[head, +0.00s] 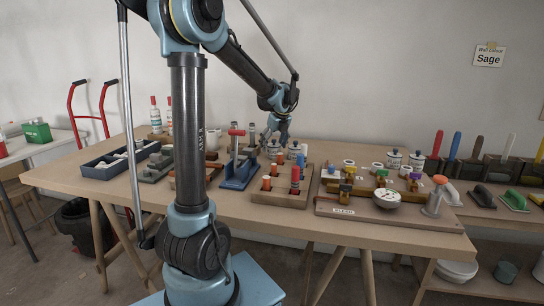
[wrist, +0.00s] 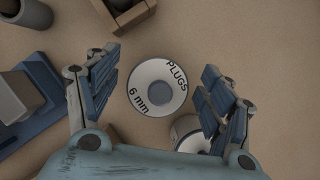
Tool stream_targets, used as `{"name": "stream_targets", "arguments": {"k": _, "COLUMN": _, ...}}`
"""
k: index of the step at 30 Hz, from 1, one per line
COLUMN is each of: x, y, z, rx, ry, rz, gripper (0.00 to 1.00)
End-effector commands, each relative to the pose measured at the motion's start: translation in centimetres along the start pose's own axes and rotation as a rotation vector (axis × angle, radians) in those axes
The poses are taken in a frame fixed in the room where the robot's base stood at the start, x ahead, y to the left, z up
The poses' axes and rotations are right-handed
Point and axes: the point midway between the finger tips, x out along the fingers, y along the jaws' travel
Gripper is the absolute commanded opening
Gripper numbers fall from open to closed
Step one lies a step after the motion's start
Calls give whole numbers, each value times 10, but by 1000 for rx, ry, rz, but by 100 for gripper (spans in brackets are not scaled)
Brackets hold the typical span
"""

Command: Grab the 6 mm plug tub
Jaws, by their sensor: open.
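The 6 mm plug tub (wrist: 157,87) shows from above in the wrist view, a round white lid with a grey centre marked "PLUGS 6 mm". My gripper (wrist: 160,72) is open, with its blue-padded fingers to the left and right of the tub and a gap on both sides. A second round tub (wrist: 188,132) stands close by at the lower right, partly hidden by the right finger. In the head view my gripper (head: 279,139) hangs low over the back of the table, by two small lidded tubs; which one is the 6 mm tub is unclear there.
A blue tool (wrist: 40,95) lies left of my gripper in the wrist view. In the head view, a wooden tray (head: 275,197) of coloured pegs sits in front on the table (head: 330,224).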

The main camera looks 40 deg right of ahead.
Motion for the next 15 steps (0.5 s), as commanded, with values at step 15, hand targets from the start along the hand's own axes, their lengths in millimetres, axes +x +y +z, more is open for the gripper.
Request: {"name": "stream_targets", "arguments": {"k": 15, "x": 31, "y": -1, "z": -2, "rx": 2, "ry": 0, "rz": -1, "gripper": 74}}
